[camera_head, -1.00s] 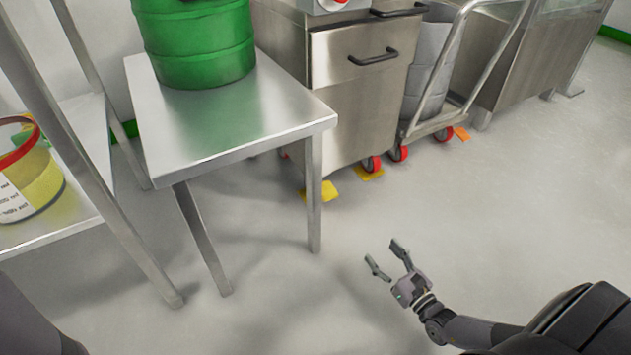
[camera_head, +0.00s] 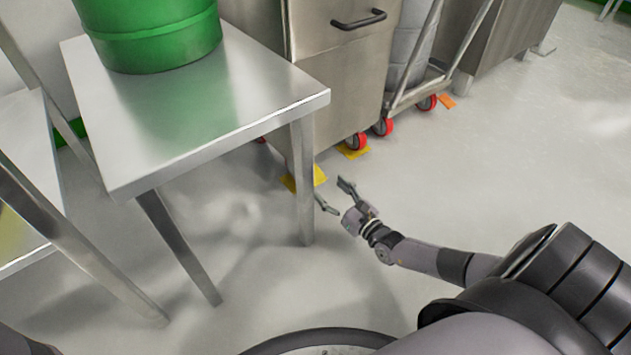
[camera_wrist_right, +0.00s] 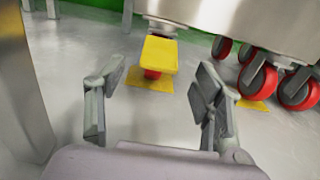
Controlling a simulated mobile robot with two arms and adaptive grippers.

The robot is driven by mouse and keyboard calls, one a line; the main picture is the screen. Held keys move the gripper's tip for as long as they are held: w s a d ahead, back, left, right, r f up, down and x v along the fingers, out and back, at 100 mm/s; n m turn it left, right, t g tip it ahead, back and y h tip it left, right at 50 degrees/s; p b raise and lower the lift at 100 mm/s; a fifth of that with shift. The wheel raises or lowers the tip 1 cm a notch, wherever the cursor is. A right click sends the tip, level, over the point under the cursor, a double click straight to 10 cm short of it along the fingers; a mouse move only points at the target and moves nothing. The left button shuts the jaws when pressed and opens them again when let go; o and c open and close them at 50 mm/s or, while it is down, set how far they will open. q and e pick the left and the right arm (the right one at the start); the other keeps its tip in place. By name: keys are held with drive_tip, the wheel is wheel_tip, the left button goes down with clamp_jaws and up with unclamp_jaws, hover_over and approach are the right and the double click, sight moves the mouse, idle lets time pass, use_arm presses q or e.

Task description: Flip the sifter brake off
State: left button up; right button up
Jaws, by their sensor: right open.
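A stainless cabinet on casters (camera_head: 345,75) stands behind the table; I cannot tell for sure that it is the sifter. A yellow brake pedal (camera_head: 319,176) sticks out low at its near corner, partly hidden by a table leg. In the right wrist view this yellow pedal (camera_wrist_right: 158,56) is ahead between the fingers, with something red under it. My right gripper (camera_head: 330,189) is open and empty, low over the floor, just in front of the pedal and apart from it. It also shows in the wrist view (camera_wrist_right: 160,77). My left gripper is out of view.
A steel table (camera_head: 225,115) bearing a green drum (camera_head: 155,35) stands left of my right gripper, its leg (camera_head: 303,185) close by. The floor at right is clear.

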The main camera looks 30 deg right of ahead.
sight(316, 176)
drive_tip(key=w+b, duration=0.1)
drive_tip(key=w, duration=0.2)
drive_tip(key=w+b, duration=0.1)
drive_tip(key=w, duration=0.2)
drive_tip(key=shift+w+a+f+b, duration=0.15)
drive_tip(key=shift+a+b, duration=0.05)
drive_tip(key=shift+b, duration=0.15)
drive_tip(key=shift+w, duration=0.65)
drive_tip(key=shift+c, duration=0.3)
drive_tip(key=c, duration=1.1)
drive_tip(key=shift+r, duration=0.2)
